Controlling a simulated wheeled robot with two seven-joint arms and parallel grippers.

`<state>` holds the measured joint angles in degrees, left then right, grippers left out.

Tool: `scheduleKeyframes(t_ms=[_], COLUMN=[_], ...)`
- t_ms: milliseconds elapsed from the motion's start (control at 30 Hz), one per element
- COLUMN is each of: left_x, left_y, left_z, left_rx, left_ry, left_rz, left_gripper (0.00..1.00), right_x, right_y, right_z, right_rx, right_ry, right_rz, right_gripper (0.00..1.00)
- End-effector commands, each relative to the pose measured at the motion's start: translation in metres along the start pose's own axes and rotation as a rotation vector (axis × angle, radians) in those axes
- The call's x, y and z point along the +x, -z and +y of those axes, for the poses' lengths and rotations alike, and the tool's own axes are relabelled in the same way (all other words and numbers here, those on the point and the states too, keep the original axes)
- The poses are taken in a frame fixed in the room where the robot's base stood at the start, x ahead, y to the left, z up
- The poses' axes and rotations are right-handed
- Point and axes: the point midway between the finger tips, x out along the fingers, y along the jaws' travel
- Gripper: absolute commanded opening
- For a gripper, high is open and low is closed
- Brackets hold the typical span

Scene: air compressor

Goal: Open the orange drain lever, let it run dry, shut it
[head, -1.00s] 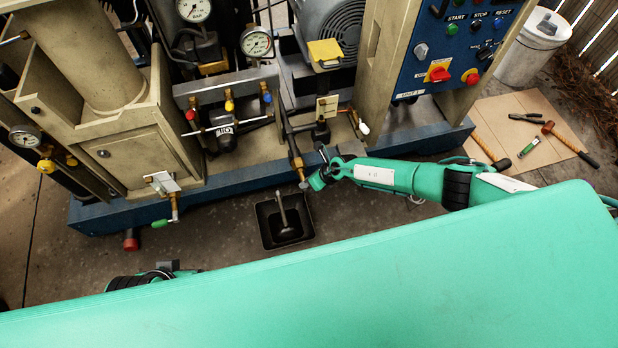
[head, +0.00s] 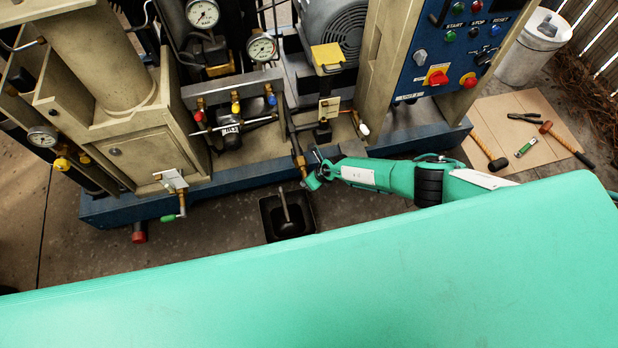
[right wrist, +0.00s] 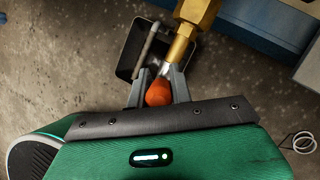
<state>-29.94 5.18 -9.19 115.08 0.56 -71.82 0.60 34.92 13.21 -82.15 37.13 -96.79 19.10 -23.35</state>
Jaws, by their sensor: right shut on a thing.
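The orange drain lever (right wrist: 158,93) shows in the right wrist view with its rounded end between the two grey fingers of my right gripper (right wrist: 158,75). The gripper is shut on it. Just beyond is the brass drain valve (right wrist: 195,20); it also shows in the head view (head: 299,160), with my right gripper (head: 309,180) at its lower end. There the lever is too small and covered to make out. A black drain pan (head: 306,229) stands on the floor below, with a grey rod-like shape in it. I cannot tell whether anything flows. My left gripper is out of view.
The compressor's blue base (head: 240,182) runs behind the valve. A green-handled valve (head: 168,218) hangs at the left. A control panel (head: 455,50) stands at the right. Tools lie on a cardboard sheet (head: 505,105). Floor around the pan is clear.

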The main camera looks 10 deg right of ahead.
Motion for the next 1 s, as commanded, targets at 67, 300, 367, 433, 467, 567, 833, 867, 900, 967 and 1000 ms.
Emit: scheduleKeyframes(t_ms=[67,300,367,433,467,567,833,867,900,967,1000], left_x=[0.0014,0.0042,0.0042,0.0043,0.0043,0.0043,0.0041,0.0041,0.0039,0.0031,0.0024], left_y=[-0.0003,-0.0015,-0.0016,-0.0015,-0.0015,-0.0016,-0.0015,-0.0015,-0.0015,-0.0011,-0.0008], left_z=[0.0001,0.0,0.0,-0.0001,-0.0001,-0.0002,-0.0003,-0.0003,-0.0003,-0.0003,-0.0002], left_rx=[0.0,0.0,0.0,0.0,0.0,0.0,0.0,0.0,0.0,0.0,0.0], left_ry=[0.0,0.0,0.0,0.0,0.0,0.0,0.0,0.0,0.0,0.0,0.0], left_rz=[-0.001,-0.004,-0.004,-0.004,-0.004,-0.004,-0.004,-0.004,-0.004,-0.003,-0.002], left_gripper=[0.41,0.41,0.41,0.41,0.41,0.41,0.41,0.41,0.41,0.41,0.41], right_x=[0.0,0.0004,0.0005,0.0005,0.0005,0.0005,0.0003,0.0003,0.0002,-0.0005,-0.0015], right_y=[0.0,0.0005,0.0005,0.0005,0.0005,0.0005,0.0001,0.0001,0.0,-0.0002,-0.0003], right_z=[0.0009,0.0005,0.0005,0.0005,0.0005,0.0006,0.0005,0.0005,0.0004,0.0004,0.0004], right_rx=[-0.002,-0.003,-0.003,-0.003,-0.003,-0.003,-0.002,-0.002,-0.002,-0.002,-0.002], right_ry=[0.001,0.004,0.004,0.004,0.004,0.003,0.003,0.003,0.003,0.003,0.003], right_rz=[0.002,0.004,0.003,0.003,0.003,0.003,0.003,0.003,0.003,0.003,0.003], right_gripper=[0.0,0.0,0.0,0.0,0.0,0.27,0.43,0.43,0.43,0.43,0.43])
